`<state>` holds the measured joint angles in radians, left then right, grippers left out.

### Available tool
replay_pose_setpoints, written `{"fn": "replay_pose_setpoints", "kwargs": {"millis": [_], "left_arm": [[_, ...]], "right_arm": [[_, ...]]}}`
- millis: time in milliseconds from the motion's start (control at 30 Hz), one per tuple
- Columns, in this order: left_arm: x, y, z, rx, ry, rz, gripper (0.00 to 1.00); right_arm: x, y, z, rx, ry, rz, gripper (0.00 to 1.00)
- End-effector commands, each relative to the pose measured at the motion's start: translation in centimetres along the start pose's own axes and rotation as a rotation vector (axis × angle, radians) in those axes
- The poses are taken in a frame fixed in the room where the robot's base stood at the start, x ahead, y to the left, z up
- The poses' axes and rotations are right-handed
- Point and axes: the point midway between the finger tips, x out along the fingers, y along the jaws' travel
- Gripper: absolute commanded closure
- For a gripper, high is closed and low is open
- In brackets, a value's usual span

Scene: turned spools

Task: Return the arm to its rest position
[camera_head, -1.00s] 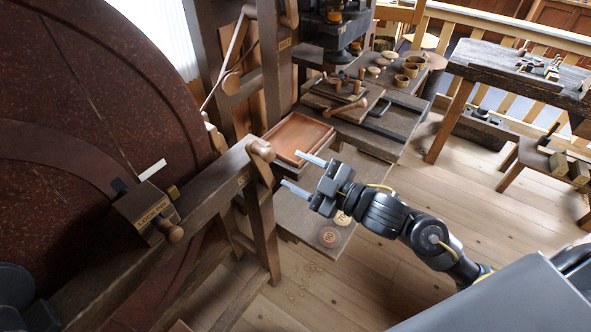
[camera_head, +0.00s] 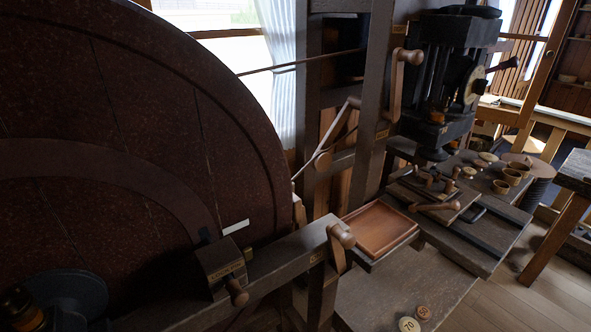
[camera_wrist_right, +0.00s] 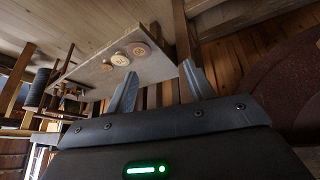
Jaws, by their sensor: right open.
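My right gripper (camera_wrist_right: 162,72) shows in the right wrist view, its two grey fingers spread apart with nothing between them. Beyond the fingers is a bench top with round wooden discs (camera_wrist_right: 119,59) on it, clear of the fingers. Neither arm shows in the head view now, so the right arm's overall pose is hidden. My left gripper is in no view.
A large dark red wheel (camera_head: 110,130) fills the left of the head view, with a wooden beam and a lock-pin block (camera_head: 222,268) before it. A shallow tray (camera_head: 378,231) and a bench with small wooden cups (camera_head: 512,176) stand right. Floor shows at lower right.

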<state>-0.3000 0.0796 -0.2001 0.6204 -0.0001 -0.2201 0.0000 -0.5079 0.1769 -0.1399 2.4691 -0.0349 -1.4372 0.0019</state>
Motion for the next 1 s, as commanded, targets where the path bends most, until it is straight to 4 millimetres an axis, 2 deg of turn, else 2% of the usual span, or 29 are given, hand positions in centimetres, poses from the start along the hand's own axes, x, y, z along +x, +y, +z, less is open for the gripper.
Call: {"fn": "replay_pose_setpoints", "kwargs": {"millis": [33,133,367,567,667,800,900,1000], "left_arm": [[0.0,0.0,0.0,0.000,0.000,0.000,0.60],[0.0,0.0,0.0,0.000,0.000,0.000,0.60],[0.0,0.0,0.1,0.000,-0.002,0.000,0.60],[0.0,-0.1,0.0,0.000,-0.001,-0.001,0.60],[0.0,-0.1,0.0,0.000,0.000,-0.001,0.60],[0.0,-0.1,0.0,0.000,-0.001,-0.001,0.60],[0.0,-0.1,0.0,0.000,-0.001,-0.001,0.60],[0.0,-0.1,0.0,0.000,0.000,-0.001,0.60]], "right_arm": [[-0.2,-0.5,2.0,0.035,-0.067,-0.011,0.47],[-0.9,-1.5,5.7,0.099,-0.204,-0.032,0.47],[6.9,-2.1,8.0,0.091,-0.235,-0.036,0.47],[14.4,-3.0,12.2,0.084,-0.269,-0.044,0.47],[18.7,-3.8,15.9,0.079,-0.292,-0.049,0.47],[23.8,-4.8,22.6,0.071,-0.330,-0.056,0.47],[26.1,-5.6,27.8,0.065,-0.355,-0.061,0.47],[27.3,-6.1,32.5,0.059,-0.376,-0.065,0.47]]}}
